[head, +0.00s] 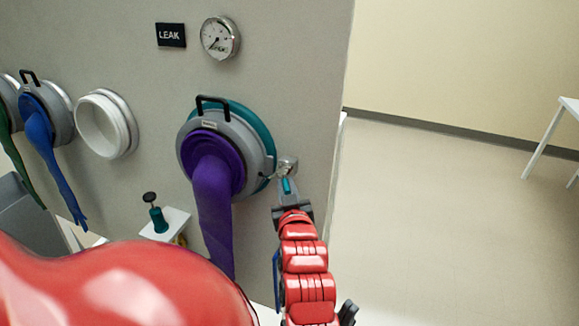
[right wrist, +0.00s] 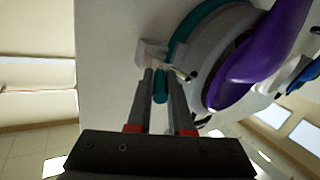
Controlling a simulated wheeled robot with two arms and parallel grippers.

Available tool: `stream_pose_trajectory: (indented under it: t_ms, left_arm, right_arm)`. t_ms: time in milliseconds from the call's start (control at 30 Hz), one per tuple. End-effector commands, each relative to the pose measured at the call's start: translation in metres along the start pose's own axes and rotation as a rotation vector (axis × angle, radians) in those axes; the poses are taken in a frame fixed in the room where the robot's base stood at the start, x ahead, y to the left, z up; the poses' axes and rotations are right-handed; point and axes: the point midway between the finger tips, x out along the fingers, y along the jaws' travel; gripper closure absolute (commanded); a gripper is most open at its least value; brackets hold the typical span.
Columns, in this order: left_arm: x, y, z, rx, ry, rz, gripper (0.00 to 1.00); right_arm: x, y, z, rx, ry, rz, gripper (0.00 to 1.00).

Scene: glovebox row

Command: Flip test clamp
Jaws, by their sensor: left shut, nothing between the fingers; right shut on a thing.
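The test clamp (head: 288,164) is a small metal fitting at the right edge of the glove port with the purple glove, with a short teal handle (head: 286,185). In the right wrist view the teal handle (right wrist: 160,86) lies between my fingers, beside a pale mounting block (right wrist: 151,52). My right gripper (head: 287,188) is shut on the handle; it also shows in the right wrist view (right wrist: 161,90). The fingers partly hide the clamp. I cannot make out my left gripper in either view.
The purple glove (head: 212,190) hangs from the port's grey ring with its black handle (head: 212,100). A gauge (head: 219,38) and a LEAK sign (head: 171,35) are above. A white stand (head: 165,224) holds a teal plunger tool (head: 157,215). Open floor (head: 440,220) lies right.

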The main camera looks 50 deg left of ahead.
Motion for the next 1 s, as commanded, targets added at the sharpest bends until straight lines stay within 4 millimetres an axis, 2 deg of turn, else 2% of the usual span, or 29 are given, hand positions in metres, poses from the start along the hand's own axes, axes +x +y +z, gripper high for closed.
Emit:
stream_pose_trajectory:
  t_ms: [33, 233, 700, 1000]
  left_arm:
    - [0.001, 0.0, 0.0, 0.0, 0.0, 0.0, 1.0]
    - [-0.007, 0.0, 0.001, 0.001, 0.0, -0.001, 1.0]
    - [-0.082, 0.004, 0.013, 0.001, 0.0, -0.002, 1.0]
    - [-0.097, 0.004, 0.016, 0.001, 0.0, -0.002, 1.0]
  right_arm:
    - [0.002, -0.007, 0.007, -0.001, -0.02, 0.004, 1.0]
    - [0.002, -0.009, 0.01, -0.005, -0.034, 0.081, 1.0]
    - [0.006, -0.02, 0.011, -0.01, -0.069, 0.274, 1.0]
    - [0.004, -0.02, 0.005, -0.002, -0.077, 0.326, 1.0]
